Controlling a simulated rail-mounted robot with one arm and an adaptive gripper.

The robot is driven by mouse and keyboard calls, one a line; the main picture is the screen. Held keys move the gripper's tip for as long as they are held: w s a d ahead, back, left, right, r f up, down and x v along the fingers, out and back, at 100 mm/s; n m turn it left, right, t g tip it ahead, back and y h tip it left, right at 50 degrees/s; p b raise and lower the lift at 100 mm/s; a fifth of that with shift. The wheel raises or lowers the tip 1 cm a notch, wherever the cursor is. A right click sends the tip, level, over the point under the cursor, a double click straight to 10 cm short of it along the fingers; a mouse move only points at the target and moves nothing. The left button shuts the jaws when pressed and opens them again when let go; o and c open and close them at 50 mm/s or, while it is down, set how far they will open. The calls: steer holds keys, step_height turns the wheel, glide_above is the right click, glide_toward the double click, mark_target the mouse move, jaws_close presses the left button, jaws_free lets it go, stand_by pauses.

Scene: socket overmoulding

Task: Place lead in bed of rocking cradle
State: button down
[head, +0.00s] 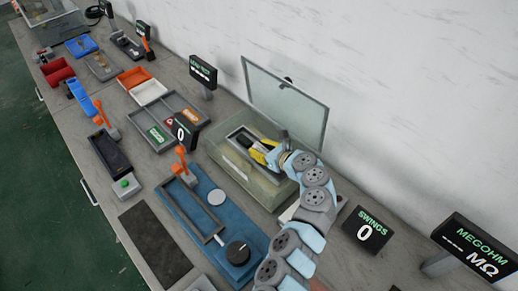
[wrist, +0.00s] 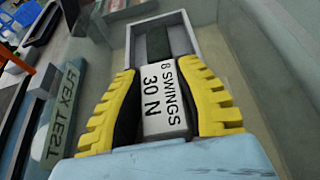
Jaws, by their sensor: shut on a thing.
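My gripper (wrist: 160,110) has yellow fingers and dark inner pads. It is shut and reaches down into the open glass-lidded box (head: 222,160). The grey frame of the cradle bed (wrist: 195,28) lies just ahead of the fingers in the wrist view; in the head view the bed (head: 234,136) sits inside the box. A white plate (wrist: 163,95) reading "8 SWINGS 30 N" shows between the fingers. A dark piece (wrist: 158,42), apparently part of the lead, lies beyond it within the frame. The held part is mostly hidden; I cannot tell whether it touches the bed.
The raised glass lid (head: 285,100) stands behind the box. A "FLEX TEST" strip (wrist: 62,110) runs along one side. A "SWINGS 0" display (head: 364,231) stands to the right. A blue fixture (head: 210,215) and a divided grey tray (head: 172,112) lie to the left.

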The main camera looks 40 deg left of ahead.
steer(key=shift+r, duration=0.1)
steer(key=c, duration=0.8)
jaws_free()
steer(key=shift+d+r+p, duration=0.3)
steer(key=shift+r+p, duration=0.05)
steer(key=shift+p, duration=0.1)
steer(key=p+v, duration=0.7)
steer(key=v, duration=0.3)
steer(key=shift+w+d, duration=0.1)
steer(key=shift+d+r+p, duration=0.1)
steer(key=shift+d+p, duration=0.25)
steer(key=shift+d, duration=0.15)
